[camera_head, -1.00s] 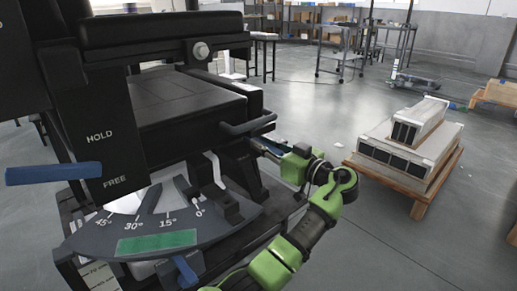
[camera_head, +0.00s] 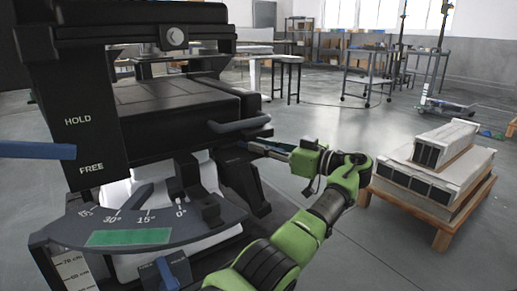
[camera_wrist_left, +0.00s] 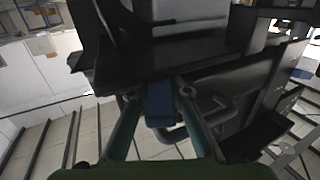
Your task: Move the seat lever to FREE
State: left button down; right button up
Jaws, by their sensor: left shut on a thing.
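My left gripper (camera_head: 268,147) is at the right side of the black seat unit (camera_head: 165,115), just below its curved black handle. In the left wrist view its two fingers (camera_wrist_left: 160,112) are shut on a blue block-like piece, which looks like a lever end (camera_wrist_left: 159,100). The head view hides this grip, and I cannot read a setting there. Another blue lever (camera_head: 35,150) points left on a black panel (camera_head: 88,110), between the words HOLD and FREE and nearer FREE. A third blue lever (camera_head: 166,272) is low at the front. My right gripper is not in view.
A dial plate (camera_head: 150,222) with angle marks and a green band juts out in front of the seat unit. A wooden pallet (camera_head: 440,220) with grey boxed units stands on the floor at right. Tables and a cart (camera_head: 368,92) stand farther back.

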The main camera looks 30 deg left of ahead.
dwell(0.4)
pick_arm(q)
jog(key=c, duration=1.9)
grip_release()
jog(key=shift+w, duration=0.1)
jog(key=d, duration=0.7)
jog(key=shift+s+d, duration=0.3)
